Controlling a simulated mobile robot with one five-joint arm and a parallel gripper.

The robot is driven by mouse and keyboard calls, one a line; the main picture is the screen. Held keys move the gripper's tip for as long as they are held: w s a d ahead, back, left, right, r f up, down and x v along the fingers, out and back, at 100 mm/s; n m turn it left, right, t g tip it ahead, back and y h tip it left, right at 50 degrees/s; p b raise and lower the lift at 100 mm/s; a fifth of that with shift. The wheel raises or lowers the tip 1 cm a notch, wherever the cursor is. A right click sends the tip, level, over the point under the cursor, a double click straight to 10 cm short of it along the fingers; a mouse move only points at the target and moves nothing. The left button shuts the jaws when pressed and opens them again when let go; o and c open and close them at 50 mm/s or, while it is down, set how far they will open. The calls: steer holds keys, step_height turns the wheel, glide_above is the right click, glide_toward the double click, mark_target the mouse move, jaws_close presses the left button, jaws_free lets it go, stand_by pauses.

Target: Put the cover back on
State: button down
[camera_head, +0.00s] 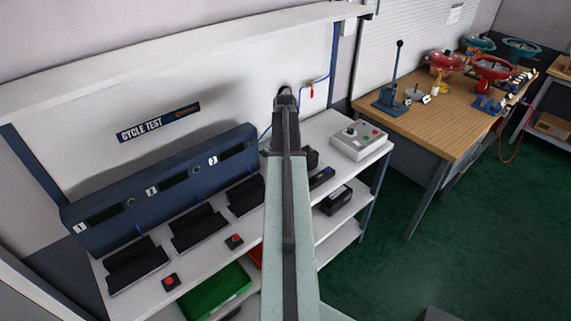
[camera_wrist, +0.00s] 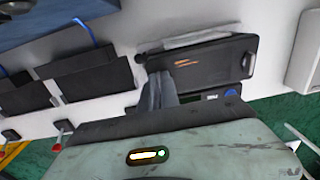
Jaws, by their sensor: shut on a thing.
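The black cover (camera_wrist: 215,62), a dark flat piece with an orange mark, shows in the wrist view just beyond and to the right of my fingers. My gripper (camera_wrist: 160,88) is shut at its near left side; the exact contact is hard to see. Just below the cover, a dark body with a small display and a blue round part (camera_wrist: 230,93) shows partly, its rest hidden by my wrist. In the head view my gripper (camera_head: 286,98) points away over the white bench, and my arm hides much of what lies under it. Dark parts (camera_head: 310,157) show right of my arm.
A blue panel with numbered bays (camera_head: 160,180) and black cradles (camera_head: 198,228) stand at left. A black device (camera_head: 335,200) sits on the lower shelf. A wooden table (camera_head: 445,120) with valves stands at right.

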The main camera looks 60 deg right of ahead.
steer(key=shift+d, duration=0.1)
steer(key=c, duration=1.6)
jaws_free()
step_height(320, 180, up, 12)
steer(key=p, duration=1.2)
steer(key=shift+w, duration=0.1)
